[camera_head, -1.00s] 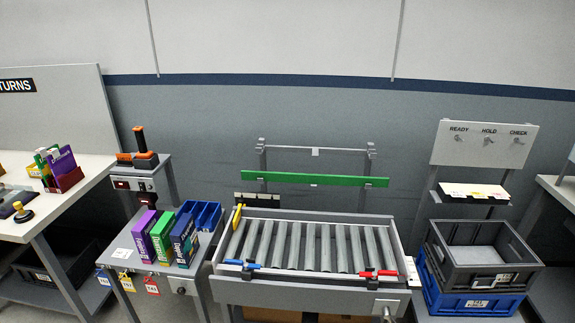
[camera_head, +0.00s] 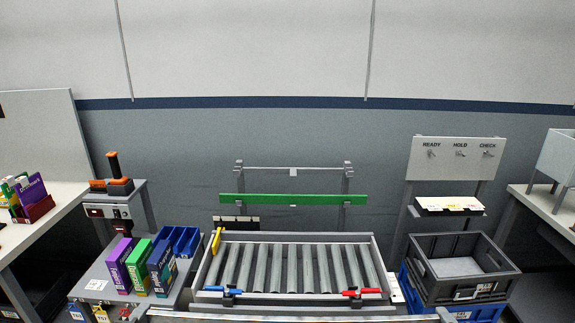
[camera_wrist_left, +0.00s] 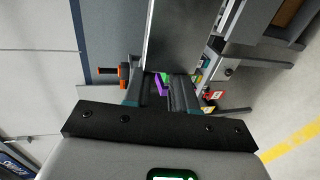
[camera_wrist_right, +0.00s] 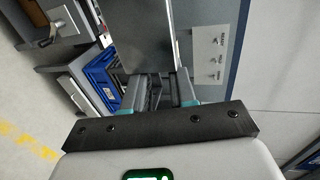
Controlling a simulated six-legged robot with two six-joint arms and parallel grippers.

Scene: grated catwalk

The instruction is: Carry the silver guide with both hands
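The silver guide (camera_head: 300,317) is a long bar across the bottom edge of the head view, in front of the roller conveyor (camera_head: 376,262). It looks about level; its lower part is cut off. In the left wrist view the guide (camera_wrist_left: 185,38) runs away from my left gripper (camera_wrist_left: 156,78), whose fingertips are at its end. In the right wrist view the guide (camera_wrist_right: 150,35) runs away from my right gripper (camera_wrist_right: 162,77) in the same way. Both grippers look shut on the guide's ends; the exact contact is partly hidden.
A rack behind the conveyor carries a green bar (camera_head: 270,199). A side table with boxes (camera_head: 137,267) and a blue bin stands left. Grey and blue crates (camera_head: 455,292) stand right, under a READY/HOLD/CHECK board (camera_head: 425,165). A red and a blue clamp sit on the conveyor's front edge.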

